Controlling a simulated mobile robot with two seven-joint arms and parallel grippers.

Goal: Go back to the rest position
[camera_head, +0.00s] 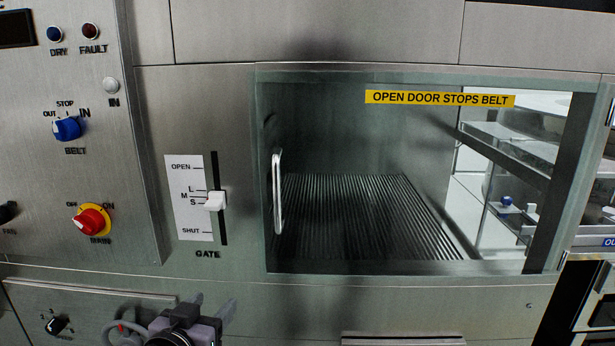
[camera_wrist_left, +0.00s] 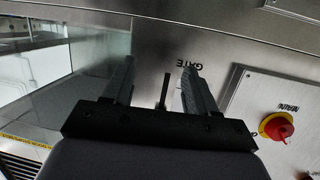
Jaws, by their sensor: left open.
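My left gripper (camera_head: 212,304) is low in the head view, below the gate slider and in front of the lower steel panel. Its two fingers are apart with nothing between them. In the left wrist view the open fingers (camera_wrist_left: 158,82) point at the steel front, with the GATE label just beyond the right finger. The white gate slider handle (camera_head: 215,201) sits in its slot near the S mark, apart from the gripper. My right gripper is not in either view.
The washer window (camera_head: 350,130) with a vertical door handle (camera_head: 278,191) is right of the gate slot. A ribbed belt (camera_head: 360,215) lies behind it. The blue belt knob (camera_head: 66,128) and red main knob (camera_head: 91,219) are at left. The red knob also shows in the wrist view (camera_wrist_left: 279,128).

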